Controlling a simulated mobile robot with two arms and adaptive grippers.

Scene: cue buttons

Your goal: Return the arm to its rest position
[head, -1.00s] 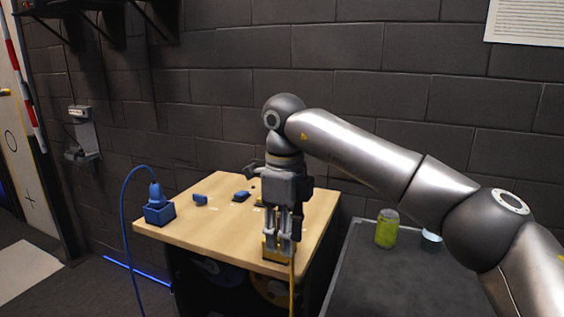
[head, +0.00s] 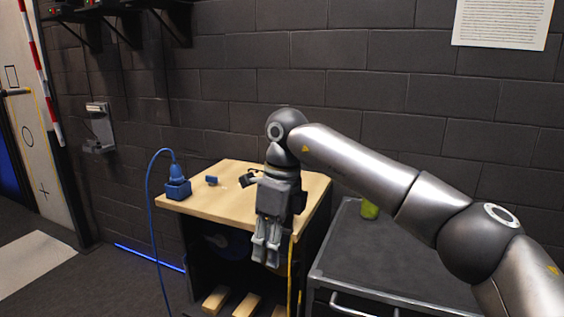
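My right arm comes in from the right. Its gripper (head: 266,252) points down in front of the near edge of the wooden table (head: 225,180). The fingers hang close together, and I cannot tell whether they are fully shut; nothing shows between them. A blue box with a plug and cable (head: 178,188) stands at the table's left corner. A small blue block (head: 211,180) lies to its right. My gripper and wrist hide the table's front right part. A yellow cable (head: 291,270) hangs down at the table's front right. My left gripper is out of view.
Wooden pieces (head: 246,305) lie low under the table. A brick wall is behind. Open floor (head: 110,280) lies to the left.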

